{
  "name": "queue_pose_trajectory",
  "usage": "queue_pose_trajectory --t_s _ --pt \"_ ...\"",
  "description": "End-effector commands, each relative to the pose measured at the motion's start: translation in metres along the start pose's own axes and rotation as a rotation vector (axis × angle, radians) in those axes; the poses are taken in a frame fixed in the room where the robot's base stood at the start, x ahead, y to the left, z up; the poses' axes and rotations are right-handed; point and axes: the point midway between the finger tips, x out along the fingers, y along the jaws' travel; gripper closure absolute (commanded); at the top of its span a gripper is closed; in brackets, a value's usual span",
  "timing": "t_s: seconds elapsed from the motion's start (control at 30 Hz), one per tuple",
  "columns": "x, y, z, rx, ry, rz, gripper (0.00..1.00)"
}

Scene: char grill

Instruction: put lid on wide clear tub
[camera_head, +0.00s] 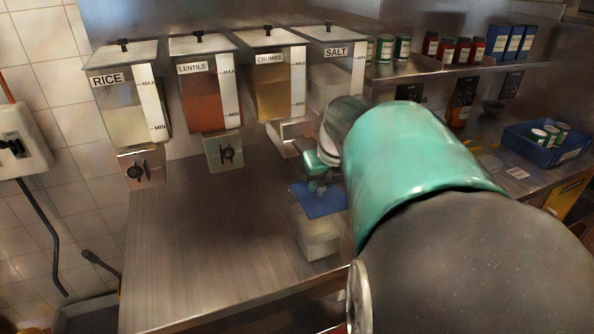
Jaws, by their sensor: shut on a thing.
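The wide clear tub (318,245) stands on the steel counter, partly hidden at the right by my arm. A blue lid (322,203) is over the tub's top, a little tilted in the picture; I cannot tell whether it touches the rim all round. My gripper (317,188) is above the lid, shut on it, near its upper middle. My green and dark arm covers the area to the right of the tub.
Wall dispensers marked rice (125,105), lentils (207,95), crumbs (272,85) and salt (335,80) hang behind the counter. The counter (215,250) is clear left of the tub. A blue bin (545,146) with cans stands at the far right.

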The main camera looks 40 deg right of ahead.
Motion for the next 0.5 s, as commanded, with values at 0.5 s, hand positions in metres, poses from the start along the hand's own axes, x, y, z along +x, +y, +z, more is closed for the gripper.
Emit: queue_pose_trajectory --t_s 0.5 --pt "0.019 0.002 -0.006 -0.014 0.001 0.008 0.97"
